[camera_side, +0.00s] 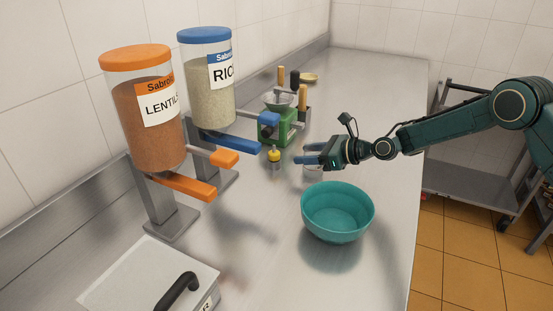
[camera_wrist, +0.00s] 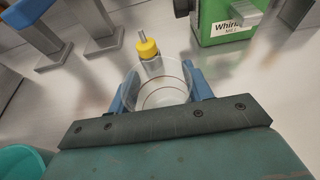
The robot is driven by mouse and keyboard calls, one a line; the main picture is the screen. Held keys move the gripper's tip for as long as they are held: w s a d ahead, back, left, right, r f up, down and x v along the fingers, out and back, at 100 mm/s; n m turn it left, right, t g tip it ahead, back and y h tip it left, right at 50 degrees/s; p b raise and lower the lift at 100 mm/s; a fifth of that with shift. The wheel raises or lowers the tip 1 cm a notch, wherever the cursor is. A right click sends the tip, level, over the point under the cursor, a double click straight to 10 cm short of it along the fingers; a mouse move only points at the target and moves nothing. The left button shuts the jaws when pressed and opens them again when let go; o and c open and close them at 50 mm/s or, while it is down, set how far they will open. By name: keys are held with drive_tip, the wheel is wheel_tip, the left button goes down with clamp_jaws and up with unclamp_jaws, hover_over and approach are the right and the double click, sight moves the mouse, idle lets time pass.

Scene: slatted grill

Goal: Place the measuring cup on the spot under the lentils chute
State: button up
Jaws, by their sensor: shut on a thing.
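The clear measuring cup (camera_wrist: 163,88) shows in the wrist view between the two blue fingers of my gripper (camera_wrist: 160,95). My gripper (camera_side: 308,155) is shut on it; the cup (camera_side: 313,173) is small and partly hidden by the fingers in the side view. The lentils dispenser (camera_side: 145,125), with an orange lid and orange chute (camera_side: 183,187), stands on a metal stand at the left. The counter below that chute looks bare. My gripper is to the right of the chute, behind the teal bowl. I cannot tell whether the cup touches the counter.
A teal bowl (camera_side: 337,217) stands in front of my gripper. The rice dispenser (camera_side: 209,95) with blue chute (camera_side: 232,140) is behind the lentils. A green mill (camera_side: 279,127) and a yellow-topped item (camera_side: 274,154) stand beyond. A pale lidded box (camera_side: 130,285) lies front left.

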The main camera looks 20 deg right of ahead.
drive_tip(key=shift+f, duration=0.1)
drive_tip(key=o, duration=1)
drive_tip(key=shift+s+d+r, duration=0.15)
drive_tip(key=shift+d+r, duration=0.05)
drive_tip(key=shift+r, duration=0.05)
drive_tip(key=v, duration=1.1)
drive_tip(key=shift+s+d, duration=0.15)
drive_tip(key=shift+s, duration=0.05)
